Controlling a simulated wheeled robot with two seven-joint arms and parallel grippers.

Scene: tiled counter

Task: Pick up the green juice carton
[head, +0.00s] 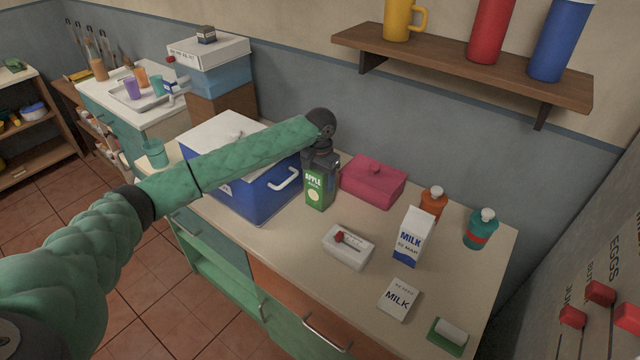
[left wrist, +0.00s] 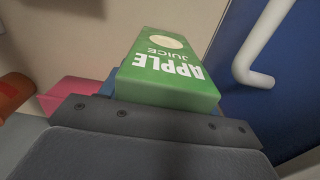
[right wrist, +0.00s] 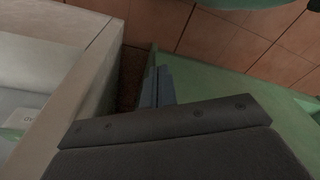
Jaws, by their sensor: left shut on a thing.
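The green apple juice carton (head: 316,192) is upright in the head view, between the blue cooler and the pink box. My left gripper (head: 321,164) comes down over it from above and is shut on its upper part. The left wrist view shows the carton (left wrist: 168,75) with its "APPLE JUICE" print, partly covered by the gripper body. I cannot tell whether its base touches the counter. My right gripper (right wrist: 158,88) shows only in the right wrist view. Its fingers are together with nothing between them.
The blue cooler (head: 257,202) with its white handle is close on the left. A pink box (head: 374,182) is close on the right. A shelf (head: 470,65) hangs above.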

